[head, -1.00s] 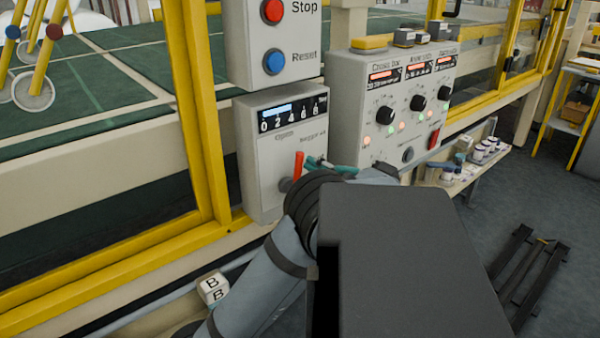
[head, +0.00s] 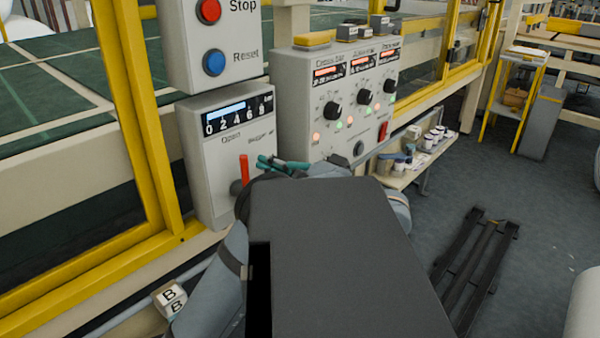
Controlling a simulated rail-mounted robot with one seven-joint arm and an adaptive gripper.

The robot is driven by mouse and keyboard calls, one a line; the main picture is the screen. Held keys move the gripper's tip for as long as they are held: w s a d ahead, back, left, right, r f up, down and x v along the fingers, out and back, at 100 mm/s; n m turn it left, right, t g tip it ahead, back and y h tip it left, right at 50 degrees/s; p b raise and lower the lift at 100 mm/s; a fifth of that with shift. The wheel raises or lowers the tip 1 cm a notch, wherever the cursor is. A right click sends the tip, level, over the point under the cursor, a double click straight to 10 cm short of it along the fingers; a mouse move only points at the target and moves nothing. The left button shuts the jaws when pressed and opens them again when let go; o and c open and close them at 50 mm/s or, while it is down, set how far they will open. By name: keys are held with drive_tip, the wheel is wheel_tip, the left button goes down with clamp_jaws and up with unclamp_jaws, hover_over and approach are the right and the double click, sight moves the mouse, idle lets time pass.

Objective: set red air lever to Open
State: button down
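The red air lever (head: 244,168) stands roughly upright from a dark round pivot on the light grey gauge box (head: 205,165). The box has a scale display (head: 238,113) and small printing that seems to read "Open" above and left of the lever. Teal finger-like parts, which appear to be my gripper (head: 283,165), show just right of the lever. A small gap seems to separate them from it in the picture; depth is unclear. My arm's dark link hides most of the gripper, so its opening is not clear.
Above the gauge box is a panel with red Stop (head: 208,10) and blue Reset (head: 214,62) buttons. A control box with black knobs (head: 333,111) stands to the right, close behind my arm. A yellow frame post (head: 150,120) stands left.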

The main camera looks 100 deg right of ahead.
drive_tip(key=s+d+p+v, duration=0.1)
drive_tip(key=p+v, duration=0.1)
drive_tip(key=v, duration=0.9)
drive_tip(key=shift+s+d, duration=0.25)
drive_tip(key=shift+s, duration=0.2)
drive_tip(key=shift+f, duration=0.1)
